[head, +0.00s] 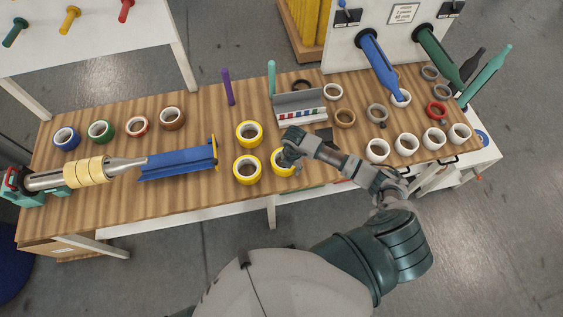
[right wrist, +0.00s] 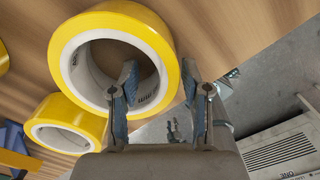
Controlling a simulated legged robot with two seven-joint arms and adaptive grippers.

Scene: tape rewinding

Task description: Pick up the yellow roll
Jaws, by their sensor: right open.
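Three yellow rolls with white inner rings stand at the middle of the wooden table in the head view: a back one (head: 249,142), a front left one (head: 247,180) and a front right one (head: 279,171). My right gripper (head: 286,155) is over the front right roll and hides part of it. In the right wrist view this roll (right wrist: 176,50) is large and close. The right gripper (right wrist: 160,75) is open, one finger over the roll's hole and the other beside its outer edge; contact is unclear. A second yellow roll (right wrist: 90,117) lies left of it. My left gripper is not in view.
A blue holder (head: 178,165) and a machine with yellow rings (head: 85,173) stand to the left. A tray of markers (head: 300,103) is behind the gripper. Several white rolls, including one nearby (head: 377,150), stand to the right. The table's front edge is close.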

